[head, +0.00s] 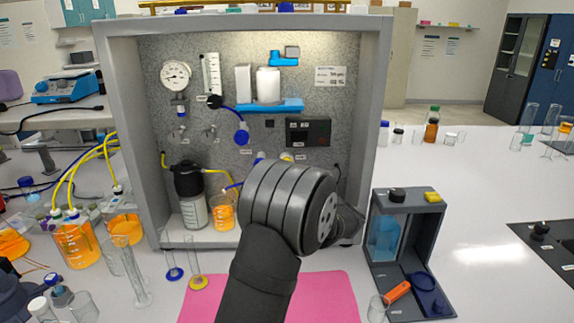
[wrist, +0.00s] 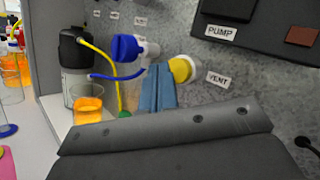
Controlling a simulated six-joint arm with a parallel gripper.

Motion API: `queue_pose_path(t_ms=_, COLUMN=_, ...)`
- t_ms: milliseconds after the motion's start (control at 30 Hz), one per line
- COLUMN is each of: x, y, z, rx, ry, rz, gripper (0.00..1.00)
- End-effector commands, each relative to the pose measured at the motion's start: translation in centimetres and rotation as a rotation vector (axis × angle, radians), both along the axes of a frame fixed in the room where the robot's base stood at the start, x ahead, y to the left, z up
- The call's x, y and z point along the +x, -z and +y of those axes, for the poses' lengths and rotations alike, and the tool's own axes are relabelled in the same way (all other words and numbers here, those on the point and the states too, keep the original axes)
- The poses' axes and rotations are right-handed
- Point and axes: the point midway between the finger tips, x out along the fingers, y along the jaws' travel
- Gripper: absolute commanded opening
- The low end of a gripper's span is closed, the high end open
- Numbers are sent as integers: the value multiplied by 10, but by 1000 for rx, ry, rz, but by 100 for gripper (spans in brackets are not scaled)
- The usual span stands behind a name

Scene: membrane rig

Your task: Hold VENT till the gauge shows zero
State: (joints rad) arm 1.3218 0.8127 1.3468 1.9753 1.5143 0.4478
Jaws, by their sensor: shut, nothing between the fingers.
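The round white gauge (head: 175,75) hangs at the upper left of the rig's back panel in the head view; its needle is too small to read. The yellow VENT button (wrist: 181,70) sits in a pale collar on the panel, left of its VENT label (wrist: 216,79). My gripper (wrist: 160,72) shows as two blue-grey fingers closed together with nothing between them. The fingertips are right at the left side of the button in the wrist view; I cannot tell if they touch or press it. In the head view my wrist hides the gripper.
A blue valve (wrist: 128,47) with tubing is left of the fingers. A black-capped bottle (head: 189,195) and a beaker of orange liquid (head: 222,211) stand inside the rig at left. The PUMP box (head: 308,131) is above. A grey stand (head: 400,207) is at right.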

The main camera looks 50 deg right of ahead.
Motion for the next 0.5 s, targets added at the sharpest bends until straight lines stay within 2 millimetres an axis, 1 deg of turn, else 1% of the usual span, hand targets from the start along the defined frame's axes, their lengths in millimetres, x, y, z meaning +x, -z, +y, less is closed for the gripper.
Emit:
queue_pose_path(t_ms=267, x=-2, y=0, z=2, rx=-1, ry=0, rz=0, gripper=0)
queue_pose_path(t_ms=500, x=-18, y=-1, z=18, rx=-1, ry=1, rz=0, gripper=0)
